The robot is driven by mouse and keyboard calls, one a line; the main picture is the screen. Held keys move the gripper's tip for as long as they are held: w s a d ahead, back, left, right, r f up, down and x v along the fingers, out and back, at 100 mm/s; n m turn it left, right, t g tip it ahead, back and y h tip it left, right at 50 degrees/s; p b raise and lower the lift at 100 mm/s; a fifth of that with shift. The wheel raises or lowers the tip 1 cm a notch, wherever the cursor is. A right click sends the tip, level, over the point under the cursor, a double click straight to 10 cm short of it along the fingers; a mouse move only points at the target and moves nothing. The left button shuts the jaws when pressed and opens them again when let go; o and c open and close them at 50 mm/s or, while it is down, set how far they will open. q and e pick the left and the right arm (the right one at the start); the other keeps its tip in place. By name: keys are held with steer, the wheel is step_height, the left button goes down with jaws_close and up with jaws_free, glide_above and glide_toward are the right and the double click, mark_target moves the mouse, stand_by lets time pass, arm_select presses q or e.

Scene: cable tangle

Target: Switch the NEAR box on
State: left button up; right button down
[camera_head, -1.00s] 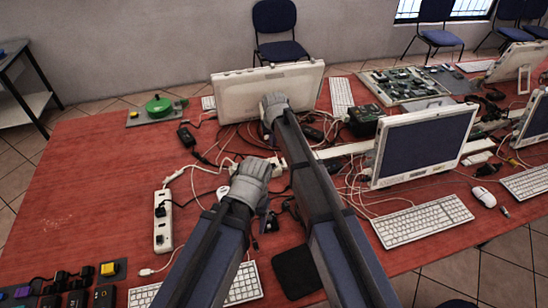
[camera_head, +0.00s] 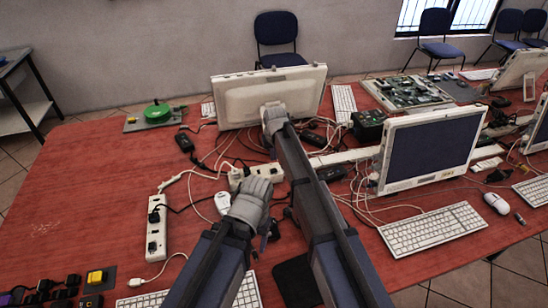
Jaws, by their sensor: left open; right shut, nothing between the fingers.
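No box is labelled near, so I cannot tell which one is meant. A white power strip (camera_head: 157,228) lies upright in the picture at the left, with a dark plug in it. A second white socket box (camera_head: 240,176) lies mid-table, partly hidden behind my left gripper. A yellow button on a dark base (camera_head: 96,278) sits at the lower left. My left gripper (camera_head: 256,190) is open, just in front of the second socket box; its fingertips are hard to make out. My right gripper (camera_head: 272,110) is shut and empty, before the white monitor's back (camera_head: 235,99).
Loose cables and dark adapters crowd the table centre. A green round button (camera_head: 158,112) stands on a plate at the far left. A monitor (camera_head: 428,150) and keyboard (camera_head: 431,228) stand at the right. The red table (camera_head: 80,190) is clear at the left.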

mark_target(275, 169)
arm_select(q)
step_height(275, 169, down, 6)
steer(key=b, duration=0.5)
arm_select(e)
steer(key=x, duration=0.4)
steer(key=s+x, duration=0.1)
steer(key=x, duration=0.1)
steer(key=shift+d+f, duration=0.15)
steer(key=shift+d, duration=0.2)
